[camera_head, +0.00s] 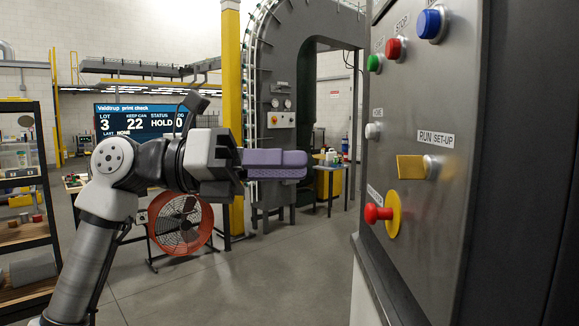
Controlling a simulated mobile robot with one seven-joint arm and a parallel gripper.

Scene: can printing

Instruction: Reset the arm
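My arm rises from the lower left, and my gripper (285,164) points right, level, in mid-air near the middle of the view. Its end is a purple, block-like part seen from the side. I cannot tell whether this is only the fingers or also a held thing, so the opening is unclear. It is apart from the grey control panel (415,240) on the right.
The panel carries a green button (375,63), a red button (395,48), a blue button (430,23), a yellow selector (411,168) and a red emergency knob (376,213). An orange fan (181,224), a screen reading HOLD (140,120), a yellow post (231,70) and a left shelf (24,233) stand around. Floor (270,280) between is clear.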

